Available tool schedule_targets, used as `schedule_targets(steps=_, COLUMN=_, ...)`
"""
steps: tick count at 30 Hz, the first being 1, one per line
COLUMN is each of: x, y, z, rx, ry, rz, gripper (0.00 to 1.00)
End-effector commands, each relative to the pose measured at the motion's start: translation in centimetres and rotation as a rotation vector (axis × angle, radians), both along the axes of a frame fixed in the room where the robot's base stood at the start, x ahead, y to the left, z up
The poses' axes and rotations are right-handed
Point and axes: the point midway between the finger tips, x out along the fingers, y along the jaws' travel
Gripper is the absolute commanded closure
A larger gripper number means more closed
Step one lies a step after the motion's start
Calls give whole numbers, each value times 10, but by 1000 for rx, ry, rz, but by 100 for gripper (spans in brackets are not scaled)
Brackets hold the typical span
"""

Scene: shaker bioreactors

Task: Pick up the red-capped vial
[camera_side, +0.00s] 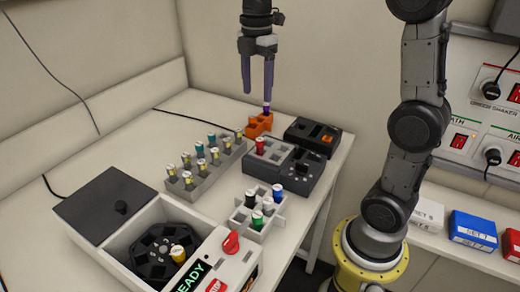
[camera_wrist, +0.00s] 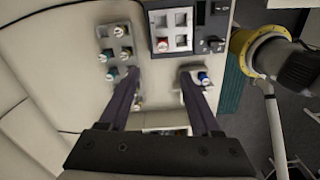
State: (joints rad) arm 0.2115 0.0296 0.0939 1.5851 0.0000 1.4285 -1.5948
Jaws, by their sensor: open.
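The red-capped vial (camera_side: 260,146) stands upright in the dark grey block (camera_side: 285,167) in the side view. In the wrist view, a vial with a reddish cap (camera_wrist: 163,45) sits in a white-socketed block (camera_wrist: 181,42) beyond my fingers. My gripper (camera_side: 257,97) is open, its long purple fingers pointing down, and no vial shows between them. In the side view it hangs above the orange holder (camera_side: 258,126), at the back of the table behind the red-capped vial. The fingers also show in the wrist view (camera_wrist: 163,88).
A purple-topped vial (camera_side: 267,108) is at the orange holder, close by a fingertip. A long grey rack (camera_side: 205,182) holds several vials to the left. A small rack (camera_side: 262,228) of coloured vials stands in front. A black box (camera_side: 312,133) stands behind right.

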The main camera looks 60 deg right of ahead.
Motion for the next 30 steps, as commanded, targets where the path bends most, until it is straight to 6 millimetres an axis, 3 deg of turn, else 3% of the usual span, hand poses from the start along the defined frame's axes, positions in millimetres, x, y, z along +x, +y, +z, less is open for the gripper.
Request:
schedule_targets(steps=12, x=-1, y=-2, z=-67, rx=2, ry=9, rz=-8, gripper=36)
schedule_targets(steps=23, x=-3, y=-3, z=-98, rx=1, ry=7, rz=-9, gripper=36)
schedule_targets(steps=30, x=-6, y=-4, z=-131, rx=2, ry=8, rz=-8, gripper=36)
